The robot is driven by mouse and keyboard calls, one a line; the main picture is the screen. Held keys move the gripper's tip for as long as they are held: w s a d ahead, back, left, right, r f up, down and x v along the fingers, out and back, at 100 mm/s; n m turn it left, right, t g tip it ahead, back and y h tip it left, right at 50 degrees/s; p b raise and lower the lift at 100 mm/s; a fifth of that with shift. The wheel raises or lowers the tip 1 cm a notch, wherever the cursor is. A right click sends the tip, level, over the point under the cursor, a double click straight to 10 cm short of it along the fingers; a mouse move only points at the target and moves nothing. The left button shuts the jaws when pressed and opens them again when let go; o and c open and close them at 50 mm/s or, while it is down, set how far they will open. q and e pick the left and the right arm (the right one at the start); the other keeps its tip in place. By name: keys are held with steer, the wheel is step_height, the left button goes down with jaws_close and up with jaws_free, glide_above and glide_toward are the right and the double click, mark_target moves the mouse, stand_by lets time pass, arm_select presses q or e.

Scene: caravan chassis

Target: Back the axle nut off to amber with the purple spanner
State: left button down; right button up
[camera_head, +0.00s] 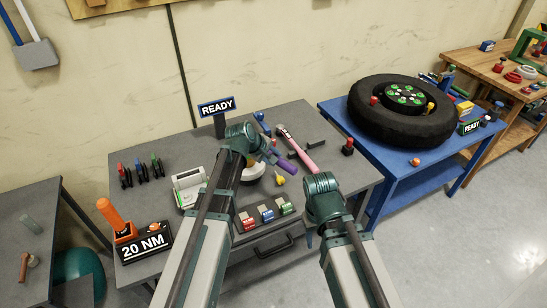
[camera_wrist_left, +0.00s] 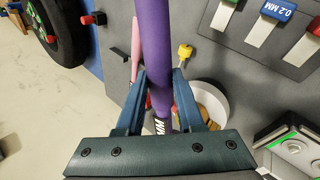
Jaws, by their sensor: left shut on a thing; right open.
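The purple spanner (camera_wrist_left: 153,40) runs between the two fingers of my left gripper (camera_wrist_left: 159,80) in the left wrist view, and the gripper is shut on it. In the head view, part of the purple spanner (camera_head: 287,164) shows just right of my left arm's end. A white round piece (camera_wrist_left: 218,98) with a tan centre lies behind the right finger. It also shows in the head view (camera_head: 253,173), partly covered by my arm; I cannot tell whether it holds the axle nut. My right gripper (camera_head: 323,204) is open over the table's front right, its fingers largely hidden.
A 20 NM display (camera_head: 144,243) stands front left. A tyre (camera_head: 375,125) lies on the blue table.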

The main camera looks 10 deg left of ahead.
arm_select(q)
steer(key=shift+f+b, duration=0.35)
steer(key=shift+f, duration=0.4)
steer(key=s+a+m+g+h, duration=0.2)
steer(key=s+a+m+g, duration=0.2)
steer(key=a+m, duration=0.4)
steer(key=shift+s+a+f+m+h+b, duration=0.3)
steer(key=shift+s+a+f+h+b, duration=0.1)
steer(key=shift+s+a, duration=0.5)
arm_select(e)
step_height(320, 180, down, 2)
steer(key=shift+f, duration=0.1)
arm_select(q)
steer(key=shift+f+b, duration=0.8)
arm_select(e)
steer(key=shift+f, duration=0.8)
arm_select(q)
steer(key=w+d+n+t+y, duration=0.2)
steer(key=w+d+n+t, duration=0.1)
steer(key=d+n, duration=0.4)
steer(key=shift+w+d+n+t, duration=0.3)
steer(key=shift+w+d, duration=0.6)
